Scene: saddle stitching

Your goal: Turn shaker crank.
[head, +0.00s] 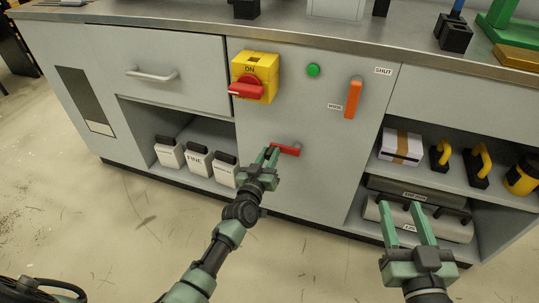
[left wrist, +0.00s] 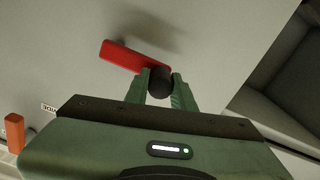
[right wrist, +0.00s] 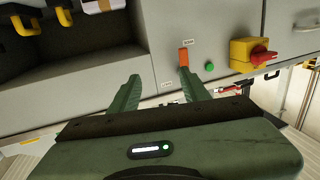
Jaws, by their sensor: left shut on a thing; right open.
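The shaker crank is a red arm (head: 288,149) low on the grey cabinet front, with a dark knob at its end. In the left wrist view the red arm (left wrist: 121,56) runs from upper left down to the dark knob (left wrist: 159,83). My left gripper (head: 270,155) is shut on this knob, one finger on each side; it also shows in its wrist view (left wrist: 160,86). In the head view the fingers partly hide the crank's left end. My right gripper (head: 408,210) is open and empty, in front of the right shelves; its wrist view (right wrist: 162,85) shows nothing between its fingers.
Above the crank are a yellow switch box (head: 268,66) with a red handle, a green button (head: 313,70) and an orange lever (head: 353,99). White containers (head: 198,160) stand on the left shelf. Yellow-handled items (head: 479,163) and grey cylinders (head: 430,220) fill the right shelves.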

